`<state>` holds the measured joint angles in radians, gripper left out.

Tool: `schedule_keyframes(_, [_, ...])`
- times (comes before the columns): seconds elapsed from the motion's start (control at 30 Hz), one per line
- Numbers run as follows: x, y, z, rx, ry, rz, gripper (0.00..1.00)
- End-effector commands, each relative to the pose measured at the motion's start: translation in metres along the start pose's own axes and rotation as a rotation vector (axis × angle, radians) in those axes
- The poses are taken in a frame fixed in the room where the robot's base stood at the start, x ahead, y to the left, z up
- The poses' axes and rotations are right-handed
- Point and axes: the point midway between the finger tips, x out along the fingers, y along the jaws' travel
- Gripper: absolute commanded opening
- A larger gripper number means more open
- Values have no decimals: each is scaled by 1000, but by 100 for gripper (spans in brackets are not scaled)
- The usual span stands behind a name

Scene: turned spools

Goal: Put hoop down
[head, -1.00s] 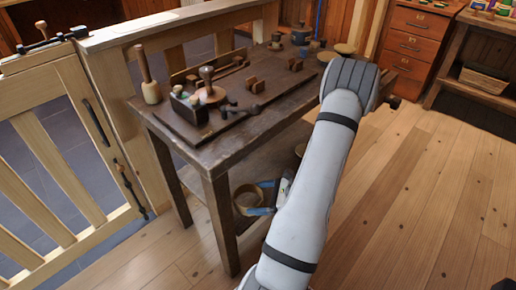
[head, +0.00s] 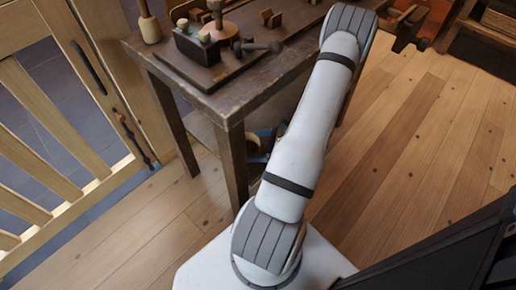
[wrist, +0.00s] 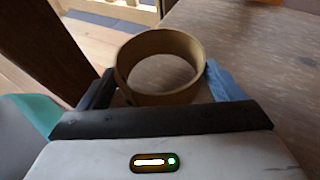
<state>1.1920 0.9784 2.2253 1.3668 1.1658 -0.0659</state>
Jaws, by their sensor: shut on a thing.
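The hoop is a tan wooden ring (wrist: 163,98), held between the two fingers of my gripper (wrist: 160,74) in the wrist view. The fingers press on its left and right sides, and its opening faces up toward the camera. In the head view, only a sliver of the hoop (head: 253,143) and a blue bit of my gripper (head: 262,150) show under the table, behind a table leg and my arm. A brown wooden surface (wrist: 260,80) lies close below or beside the hoop. I cannot tell whether the hoop touches it.
The dark table (head: 235,105) stands over my gripper, its front leg (head: 233,165) close by. A toolbox (head: 196,47), a mallet (head: 148,25) and clutter lie on top. A wooden gate (head: 50,120) is at left. Plank floor (head: 400,130) is clear at right.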

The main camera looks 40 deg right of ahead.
Motion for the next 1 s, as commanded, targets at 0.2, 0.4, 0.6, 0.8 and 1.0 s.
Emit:
schedule_keyframes(0.2, [7,0,-17,0,0,-1,61])
schedule_keyframes(0.4, [7,0,-18,0,0,-1,61])
schedule_keyframes(0.6, [7,0,-18,0,0,-1,100])
schedule_keyframes(0.8, [6,0,-18,0,0,-2,100])
schedule_keyframes(1.0, [-11,-2,-14,0,0,-6,100])
